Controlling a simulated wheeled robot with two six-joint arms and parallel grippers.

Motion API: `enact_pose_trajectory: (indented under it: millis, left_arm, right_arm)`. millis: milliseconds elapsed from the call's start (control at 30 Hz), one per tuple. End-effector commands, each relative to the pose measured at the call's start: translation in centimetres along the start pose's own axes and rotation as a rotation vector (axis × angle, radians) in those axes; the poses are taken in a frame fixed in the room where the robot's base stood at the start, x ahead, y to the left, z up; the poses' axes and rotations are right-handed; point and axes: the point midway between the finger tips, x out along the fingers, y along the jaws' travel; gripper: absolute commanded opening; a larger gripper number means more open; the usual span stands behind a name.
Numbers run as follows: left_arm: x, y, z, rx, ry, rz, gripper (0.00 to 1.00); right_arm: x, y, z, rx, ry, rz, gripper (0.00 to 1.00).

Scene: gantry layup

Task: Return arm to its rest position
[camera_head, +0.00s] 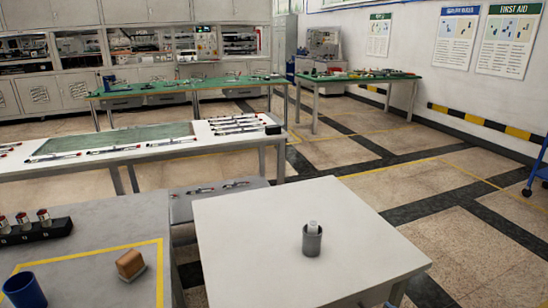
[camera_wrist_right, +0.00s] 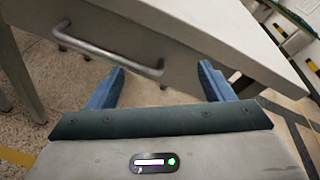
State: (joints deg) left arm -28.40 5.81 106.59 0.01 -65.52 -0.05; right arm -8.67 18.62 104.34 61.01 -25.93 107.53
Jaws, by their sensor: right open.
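My right gripper (camera_wrist_right: 158,85) shows in the right wrist view with its two blue fingers spread wide and nothing between them. It is beside a grey table edge (camera_wrist_right: 240,45) with a metal bar handle (camera_wrist_right: 105,47) just beyond the fingers.
A grey table (camera_head: 95,250) at left holds a blue cup (camera_head: 22,290), a brown block (camera_head: 130,264) and a black rack (camera_head: 37,232) with several red-topped items. A long white bench (camera_head: 80,177) and green-topped benches (camera_head: 355,76) stand behind.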

Motion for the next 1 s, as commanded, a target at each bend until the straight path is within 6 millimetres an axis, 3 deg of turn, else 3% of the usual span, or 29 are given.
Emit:
enact_pose_trajectory:
  millis: [167, 267, 400, 467, 600, 800, 900, 1000]
  left_arm:
    - [2.5, -0.1, 1.4, -0.003, -0.019, 0.001, 0.54]
    - [4.5, -0.1, 2.8, -0.006, -0.031, 0.002, 0.54]
    - [7.5, -0.1, 5.4, -0.010, -0.050, 0.003, 0.54]
    - [8.6, -0.1, 6.7, -0.011, -0.057, 0.003, 0.54]
    - [10.8, 0.0, 9.8, -0.015, -0.073, 0.005, 0.54]
    - [12.8, 0.1, 13.9, -0.019, -0.092, 0.007, 0.54]
    - [13.3, 0.2, 15.3, -0.020, -0.097, 0.008, 0.54]
    - [13.5, 0.2, 15.8, -0.021, -0.099, 0.008, 0.54]
  right_arm:
    - [-0.6, 3.0, -7.0, -0.285, 0.172, 0.056, 0.74]
    - [-1.9, 6.1, -12.5, -0.522, 0.293, 0.149, 0.74]
    - [-5.7, 12.0, -20.6, -0.916, 0.433, 0.385, 0.74]
    - [-7.8, 14.7, -23.6, -1.080, 0.462, 0.512, 0.74]
    - [-14.0, 21.5, -29.5, -1.437, 0.445, 0.852, 0.74]
    - [-22.8, 29.7, -34.1, -1.815, 0.232, 1.301, 0.74]
    - [-25.8, 32.2, -35.1, -1.923, 0.115, 1.442, 0.74]
    - [-26.8, 33.0, -35.4, -1.956, 0.071, 1.487, 0.74]
